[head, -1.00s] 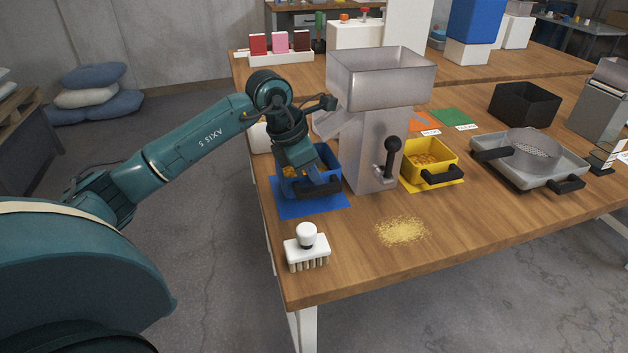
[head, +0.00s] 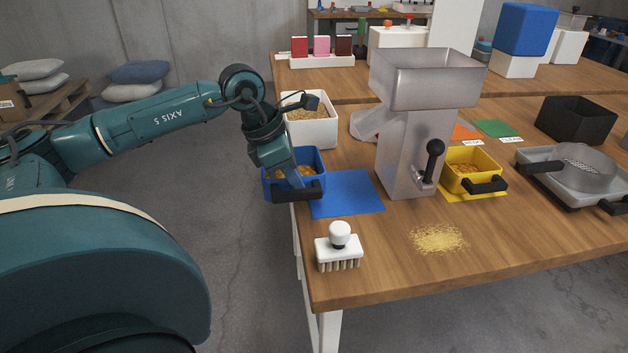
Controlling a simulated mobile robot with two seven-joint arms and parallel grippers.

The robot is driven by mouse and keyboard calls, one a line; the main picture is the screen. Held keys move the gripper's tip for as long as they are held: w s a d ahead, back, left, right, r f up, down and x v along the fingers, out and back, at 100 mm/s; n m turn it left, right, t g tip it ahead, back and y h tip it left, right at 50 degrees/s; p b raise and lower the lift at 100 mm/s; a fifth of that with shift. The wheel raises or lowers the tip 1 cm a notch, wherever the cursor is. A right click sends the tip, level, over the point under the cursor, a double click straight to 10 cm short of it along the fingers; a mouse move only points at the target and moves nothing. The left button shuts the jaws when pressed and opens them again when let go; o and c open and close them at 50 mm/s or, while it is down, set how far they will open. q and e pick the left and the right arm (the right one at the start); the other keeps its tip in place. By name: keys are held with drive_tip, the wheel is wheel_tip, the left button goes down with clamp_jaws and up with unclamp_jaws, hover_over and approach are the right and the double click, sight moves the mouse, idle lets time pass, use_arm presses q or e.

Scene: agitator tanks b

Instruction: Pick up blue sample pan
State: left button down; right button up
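The blue sample pan (head: 312,163) holds yellow-orange grains and has a black handle (head: 300,191) on its near side. It is left of the blue mat (head: 346,194), around the table's left edge, and looks raised and roughly level. My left gripper (head: 297,181) reaches down over the pan from the left. Its fingers are at the handle side and look shut on the pan, though the tips are partly hidden. My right gripper is not in view.
A white bin of grain (head: 310,130) stands behind the pan. The grey metal hopper machine (head: 408,150) stands to the right, with a yellow pan (head: 474,167) beyond it. A white brush (head: 339,248) and spilled grain (head: 438,239) lie in front. The blue mat is bare.

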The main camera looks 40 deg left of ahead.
sight(273, 181)
use_arm(q)
drive_tip(key=shift+s+a+f+b, duration=0.15)
drive_tip(key=shift+s+a+b, duration=0.7)
drive_tip(key=shift+s+b, duration=0.25)
drive_tip(key=shift+s+a+b, duration=0.4)
drive_tip(key=shift+s+b, duration=0.05)
drive_tip(key=shift+s, duration=0.05)
drive_tip(key=shift+s+a+r, duration=0.25)
drive_tip(key=shift+s+a, duration=0.9)
drive_tip(key=shift+s, duration=0.1)
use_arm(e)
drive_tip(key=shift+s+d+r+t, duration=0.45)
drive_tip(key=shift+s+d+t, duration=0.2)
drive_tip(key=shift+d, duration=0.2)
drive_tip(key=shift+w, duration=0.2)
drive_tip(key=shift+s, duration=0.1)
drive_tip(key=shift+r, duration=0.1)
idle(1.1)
